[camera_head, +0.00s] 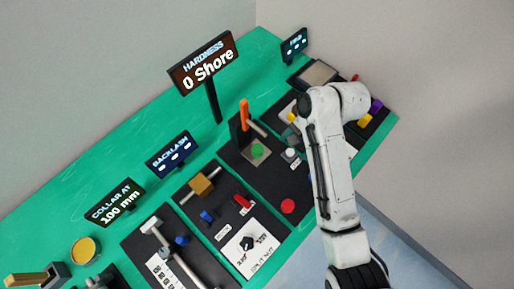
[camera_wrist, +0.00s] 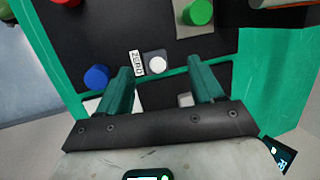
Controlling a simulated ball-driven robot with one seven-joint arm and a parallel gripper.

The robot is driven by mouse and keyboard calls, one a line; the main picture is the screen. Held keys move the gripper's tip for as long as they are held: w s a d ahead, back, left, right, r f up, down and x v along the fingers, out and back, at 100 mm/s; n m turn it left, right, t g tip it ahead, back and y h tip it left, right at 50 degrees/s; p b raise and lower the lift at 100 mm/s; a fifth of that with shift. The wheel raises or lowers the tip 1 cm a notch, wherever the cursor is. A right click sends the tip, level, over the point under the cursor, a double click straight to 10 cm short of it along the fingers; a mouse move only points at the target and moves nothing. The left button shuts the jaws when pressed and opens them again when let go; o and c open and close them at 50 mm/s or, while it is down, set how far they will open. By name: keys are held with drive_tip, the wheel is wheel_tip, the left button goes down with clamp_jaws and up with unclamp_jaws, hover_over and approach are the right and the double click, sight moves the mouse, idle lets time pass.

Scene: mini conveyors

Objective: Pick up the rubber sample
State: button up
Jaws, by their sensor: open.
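A short green cylinder (camera_head: 257,151), which looks like the rubber sample, sits on a beige plate (camera_head: 248,157) at the hardness station. In the wrist view the green cylinder (camera_wrist: 199,12) is at the top edge, on its plate (camera_wrist: 186,31). My gripper (camera_wrist: 161,66) is open and empty, with its teal fingers apart and the green cylinder beyond the fingertips, up and slightly right. In the head view my arm hides most of the gripper. The hardness display (camera_head: 204,72) reads 0 Shore.
An orange lever (camera_head: 244,114) stands upright behind the green cylinder. A white button (camera_wrist: 157,65) with a ZERO label (camera_wrist: 136,63) and a blue knob (camera_wrist: 97,76) lie near the fingers. A red button (camera_head: 288,206) is at the front. Other stations crowd both sides.

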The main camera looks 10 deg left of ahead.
drive_tip(key=w+a+r+m+g, duration=0.2)
drive_tip(key=w+a+r+m, duration=0.1)
drive_tip(key=a, duration=0.3)
drive_tip(key=b, duration=0.5)
hover_over(258, 149)
drive_tip(key=w+d, duration=0.1)
drive_tip(key=d, duration=0.1)
drive_tip(key=shift+g, duration=0.3)
wheel_tip(258, 149, down, 6)
drive_tip(key=shift+r, duration=0.2)
drive_tip(key=shift+x, duration=2.25)
drive_tip(key=shift+w+a, duration=0.15)
drive_tip(key=shift+w, duration=0.05)
drive_tip(key=shift+c, duration=0.4)
drive_tip(key=c, duration=1.1)
drive_tip(key=shift+c, duration=0.2)
drive_tip(key=shift+r, duration=0.3)
